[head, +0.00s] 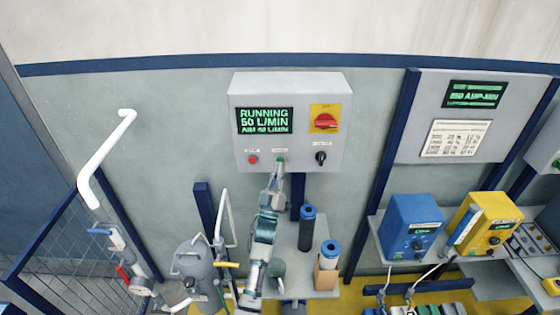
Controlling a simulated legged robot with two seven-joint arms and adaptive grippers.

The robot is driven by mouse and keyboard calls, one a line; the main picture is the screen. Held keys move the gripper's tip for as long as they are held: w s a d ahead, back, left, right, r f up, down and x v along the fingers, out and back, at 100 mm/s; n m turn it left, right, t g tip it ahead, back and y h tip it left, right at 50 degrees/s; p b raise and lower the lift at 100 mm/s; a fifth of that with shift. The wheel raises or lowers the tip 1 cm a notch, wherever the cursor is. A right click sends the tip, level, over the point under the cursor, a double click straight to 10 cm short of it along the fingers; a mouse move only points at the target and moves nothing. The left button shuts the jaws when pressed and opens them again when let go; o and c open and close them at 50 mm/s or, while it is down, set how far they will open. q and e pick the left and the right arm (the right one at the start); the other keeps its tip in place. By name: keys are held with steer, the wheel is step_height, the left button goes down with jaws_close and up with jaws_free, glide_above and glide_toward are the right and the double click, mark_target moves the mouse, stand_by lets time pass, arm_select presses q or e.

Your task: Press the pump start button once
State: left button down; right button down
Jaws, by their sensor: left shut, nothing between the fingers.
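The grey pump control box (291,84) hangs on the wall in the head view. Its screen (265,121) reads "RUNNING 50 L/MIN" in green, with a smaller line beneath that is hard to read. A green button (281,159) sits on the lower front, between a red button (253,160) on the left and a black knob (320,157) on the right. My left gripper (279,167) is shut and empty, with its tips at or just below the green button. I cannot tell whether they touch. My right gripper is out of view.
A red rotary switch (325,120) on a yellow plate is above the knob. A shelf (290,265) below bears a dark cylinder (307,229) and a boxed filter (328,256). A grey pump vessel (195,262) stands at left. Blue (413,225) and yellow (485,222) units are at right.

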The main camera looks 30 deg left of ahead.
arm_select(q)
steer(key=shift+s, duration=0.1)
steer(key=s+d, duration=0.1)
steer(key=s+p, duration=0.1)
steer(key=s+d+p, duration=0.1)
steer(key=s, duration=0.1)
steer(key=shift+d, duration=0.35)
stand_by(0.7)
